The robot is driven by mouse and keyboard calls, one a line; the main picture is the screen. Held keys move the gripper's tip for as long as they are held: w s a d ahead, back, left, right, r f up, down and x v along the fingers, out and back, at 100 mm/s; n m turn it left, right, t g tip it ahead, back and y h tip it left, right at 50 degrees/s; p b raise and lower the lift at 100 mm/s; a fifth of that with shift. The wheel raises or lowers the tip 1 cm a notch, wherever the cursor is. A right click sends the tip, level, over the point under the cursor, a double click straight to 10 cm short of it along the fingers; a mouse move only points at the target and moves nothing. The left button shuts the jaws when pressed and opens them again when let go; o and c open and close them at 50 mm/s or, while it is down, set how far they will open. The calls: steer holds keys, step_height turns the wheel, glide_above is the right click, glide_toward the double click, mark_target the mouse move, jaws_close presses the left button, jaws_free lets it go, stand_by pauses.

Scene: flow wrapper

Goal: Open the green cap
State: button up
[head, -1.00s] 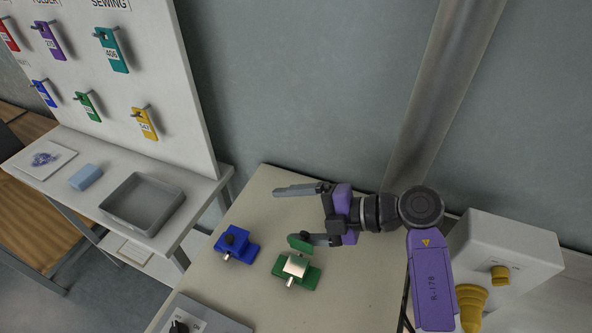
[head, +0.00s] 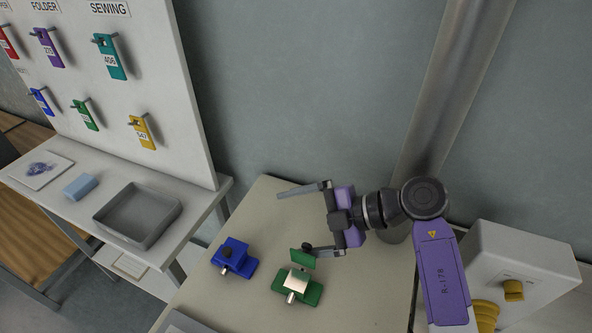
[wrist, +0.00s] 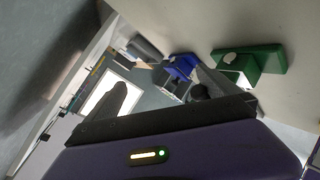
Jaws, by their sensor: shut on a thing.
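The green holder (head: 311,293) is on the beige table, with a pale metal face and a pin at its front. Its green cap (head: 301,259) stands raised above the body beside a black knob (head: 307,246). My gripper (head: 292,226) has its two fingers wide apart, with nothing visible between them. The lower finger reaches to the knob and the raised cap; its tip is partly hidden there, and it appears to touch them. The other finger is free, farther back. In the wrist view the green holder (wrist: 262,58) is at the upper right, by one finger.
A blue holder (head: 236,256) stands left of the green one. A white box with a yellow knob (head: 513,290) is at the right. A side table with a grey tray (head: 137,214) and a pegboard of coloured tags are at the left.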

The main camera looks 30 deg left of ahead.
steer(key=shift+w+d+r, duration=0.1)
steer(key=shift+d+r, duration=0.05)
steer(key=shift+r, duration=0.25)
steer(key=shift+w+d+r, duration=0.1)
steer(key=shift+r, duration=0.3)
steer(key=shift+c, duration=0.2)
steer(key=shift+s+d+r, duration=0.15)
steer(key=shift+d+r, duration=0.05)
steer(key=shift+c, duration=1.3)
steer(key=shift+d, duration=0.1)
steer(key=shift+d+r+p, duration=0.25)
steer(key=shift+d+p, duration=0.35)
steer(key=shift+p, duration=0.2)
steer(key=c, duration=0.3)
steer(key=d, duration=0.2)
steer(key=d+r, duration=0.1)
steer(key=d, duration=0.1)
steer(key=d+p, duration=0.1)
steer(key=d, duration=0.1)
steer(key=shift+s+d+r, duration=0.2)
steer(key=shift+d+r, duration=0.15)
steer(key=shift+c, duration=0.2)
